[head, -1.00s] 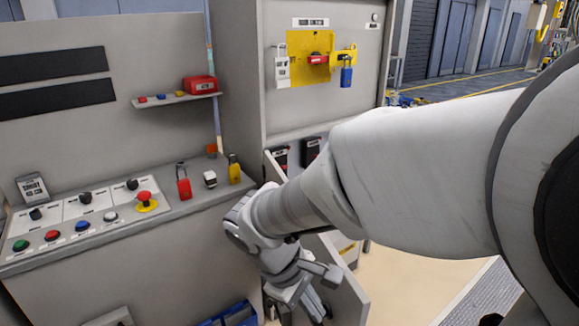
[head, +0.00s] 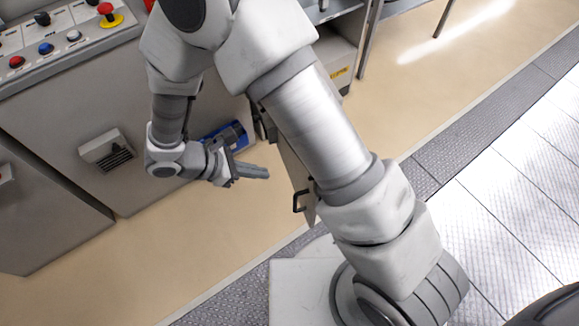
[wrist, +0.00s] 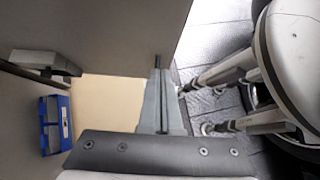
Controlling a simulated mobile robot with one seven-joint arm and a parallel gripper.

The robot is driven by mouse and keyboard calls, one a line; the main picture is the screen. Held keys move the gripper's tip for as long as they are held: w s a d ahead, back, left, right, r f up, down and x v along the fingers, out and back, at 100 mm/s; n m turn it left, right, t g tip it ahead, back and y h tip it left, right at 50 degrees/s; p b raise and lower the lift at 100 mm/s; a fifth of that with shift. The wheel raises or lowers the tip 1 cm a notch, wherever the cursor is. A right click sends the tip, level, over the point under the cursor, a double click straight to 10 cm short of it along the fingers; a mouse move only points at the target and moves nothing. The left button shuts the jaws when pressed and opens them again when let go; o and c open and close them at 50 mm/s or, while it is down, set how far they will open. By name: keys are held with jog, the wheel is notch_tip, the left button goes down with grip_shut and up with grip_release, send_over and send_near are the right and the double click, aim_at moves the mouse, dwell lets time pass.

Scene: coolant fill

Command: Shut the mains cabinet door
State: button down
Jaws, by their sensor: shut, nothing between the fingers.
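The mains cabinet door (head: 294,172) appears to be the narrow grey panel beside my forearm in the head view. It stands open, seen nearly edge-on, with a dark handle (head: 299,202) at its near end. My arm hides part of it and the cabinet behind. My gripper (head: 266,173) is shut and empty, to the left of the door with a gap in the picture. The wrist view shows the closed fingers (wrist: 159,66) over the floor near a large grey panel (wrist: 120,30); I cannot tell whether that panel is the door.
A blue crate (head: 238,132) lies behind my gripper, by the console front. A grey vented box (head: 106,150) sticks out of that front. The console's buttons (head: 46,48) are at upper left. Beige floor (head: 205,240) is clear in front.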

jog(key=d+r+b+x, duration=0.1)
jog(key=d+r+x, duration=0.1)
jog(key=x, duration=1)
jog(key=shift+w, duration=0.35)
jog(key=shift+d+f+b, duration=0.1)
jog(key=shift+d+b, duration=0.05)
jog(key=shift+b, duration=0.15)
